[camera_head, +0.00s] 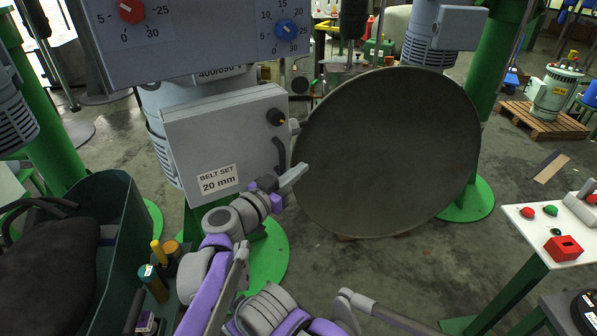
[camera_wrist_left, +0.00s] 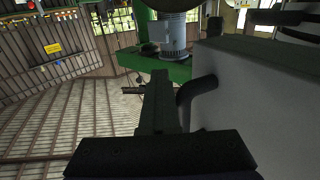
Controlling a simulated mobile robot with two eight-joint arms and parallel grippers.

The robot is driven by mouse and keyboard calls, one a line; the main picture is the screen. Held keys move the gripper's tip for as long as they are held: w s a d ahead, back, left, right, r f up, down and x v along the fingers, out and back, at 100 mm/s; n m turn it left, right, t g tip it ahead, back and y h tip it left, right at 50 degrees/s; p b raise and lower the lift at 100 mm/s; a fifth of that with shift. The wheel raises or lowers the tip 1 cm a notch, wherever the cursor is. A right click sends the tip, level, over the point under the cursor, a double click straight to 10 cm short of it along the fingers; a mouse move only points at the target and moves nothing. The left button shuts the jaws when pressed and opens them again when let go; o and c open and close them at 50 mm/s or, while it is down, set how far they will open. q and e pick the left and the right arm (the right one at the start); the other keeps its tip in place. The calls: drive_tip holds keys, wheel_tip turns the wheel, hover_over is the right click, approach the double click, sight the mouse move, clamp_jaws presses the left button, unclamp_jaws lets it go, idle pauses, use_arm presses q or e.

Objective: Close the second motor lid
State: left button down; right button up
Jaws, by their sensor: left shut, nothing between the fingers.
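A grey box-shaped motor lid (camera_head: 222,140) labelled "BELT SET 20 mm" stands left of centre in the head view. It has a dark curved handle (camera_head: 279,153) and a black knob (camera_head: 276,117) near its right edge. I cannot tell whether it sits flush. My left gripper (camera_head: 293,176) is shut and empty, near the lid's lower right edge. In the left wrist view, the shut fingers (camera_wrist_left: 157,105) are left of the handle (camera_wrist_left: 198,90) on the pale lid (camera_wrist_left: 255,105). Contact is unclear there. My right gripper is not visible.
A large dark round disc (camera_head: 388,150) stands just right of the lid. A control panel (camera_head: 190,30) with red and blue dials hangs above. A dark green bin (camera_head: 118,225) is at lower left. A white-topped table (camera_head: 560,230) is at right.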

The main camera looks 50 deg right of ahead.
use_arm(q)
drive_tip(key=shift+w+r+t, duration=0.2)
drive_tip(key=shift+w+t, duration=0.1)
drive_tip(key=shift+w, duration=0.45)
drive_tip(key=shift+a, duration=0.1)
drive_tip(key=s+a+b, duration=0.1)
drive_tip(key=a, duration=0.9)
drive_tip(key=shift+s+a+f, duration=0.15)
drive_tip(key=shift+s+a, duration=0.1)
drive_tip(key=shift+s, duration=0.15)
